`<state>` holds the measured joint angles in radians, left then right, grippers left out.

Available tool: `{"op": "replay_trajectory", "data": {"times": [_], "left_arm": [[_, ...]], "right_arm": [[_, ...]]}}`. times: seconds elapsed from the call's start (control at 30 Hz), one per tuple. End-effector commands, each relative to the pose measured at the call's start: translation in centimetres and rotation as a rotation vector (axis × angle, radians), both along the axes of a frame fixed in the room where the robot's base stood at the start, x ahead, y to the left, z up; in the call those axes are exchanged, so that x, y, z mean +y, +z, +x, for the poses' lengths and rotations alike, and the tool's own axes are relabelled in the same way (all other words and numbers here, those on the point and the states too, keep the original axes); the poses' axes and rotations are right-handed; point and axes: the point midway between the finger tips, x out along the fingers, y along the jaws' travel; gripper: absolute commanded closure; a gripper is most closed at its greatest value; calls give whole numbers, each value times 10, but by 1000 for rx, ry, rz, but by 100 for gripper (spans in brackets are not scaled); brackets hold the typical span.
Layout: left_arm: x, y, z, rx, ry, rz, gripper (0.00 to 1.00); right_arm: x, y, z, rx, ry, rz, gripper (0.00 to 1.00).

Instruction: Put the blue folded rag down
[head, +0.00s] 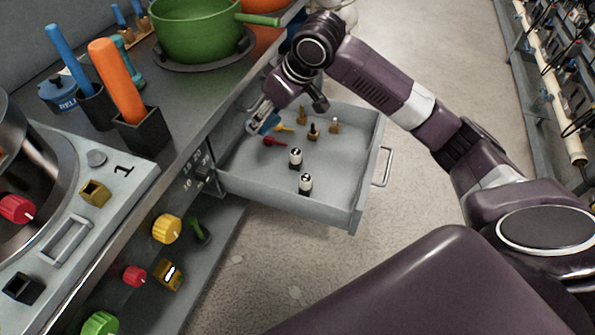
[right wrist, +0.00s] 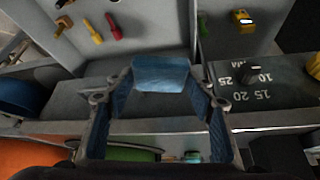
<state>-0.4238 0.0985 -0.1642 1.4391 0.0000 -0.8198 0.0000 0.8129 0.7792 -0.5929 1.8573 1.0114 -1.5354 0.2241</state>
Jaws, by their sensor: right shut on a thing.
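My right gripper (head: 264,121) is over the back left part of the open grey drawer (head: 337,215), near the counter front. It is shut on the blue folded rag (head: 270,123), which shows as a small blue patch at its fingertips. In the right wrist view the rag (right wrist: 162,74) spans the gap between the two fingertips (right wrist: 160,80). I cannot tell whether the rag touches the drawer or the counter. My left gripper is not in view.
In the drawer lie a red item (head: 273,141), a yellow item (head: 284,128), brass pieces (head: 334,126) and two black-and-white cylinders (head: 295,157). A green pot (head: 195,30) and an orange-handled tool (head: 116,80) stand on the counter.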

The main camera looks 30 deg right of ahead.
Motion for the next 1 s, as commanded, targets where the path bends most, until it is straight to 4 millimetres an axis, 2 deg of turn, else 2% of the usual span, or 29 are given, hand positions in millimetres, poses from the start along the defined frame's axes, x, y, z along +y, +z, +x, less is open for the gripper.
{"op": "replay_trajectory", "data": {"times": [0.03,0.2,0.3,0.4,0.53,0.8,1.0], "left_arm": [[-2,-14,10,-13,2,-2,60],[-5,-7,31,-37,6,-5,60],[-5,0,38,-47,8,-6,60],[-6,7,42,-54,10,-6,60],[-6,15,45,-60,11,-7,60],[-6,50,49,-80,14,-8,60],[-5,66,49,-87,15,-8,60]], "right_arm": [[-5,-33,10,2,25,5,70],[-22,-87,39,1,129,4,70],[-31,-111,52,0,177,4,70],[-38,-128,61,-2,212,3,70],[-43,-139,67,-3,238,2,70],[-45,-185,68,1,248,-1,70],[-45,-203,68,-2,247,-2,70]]}}
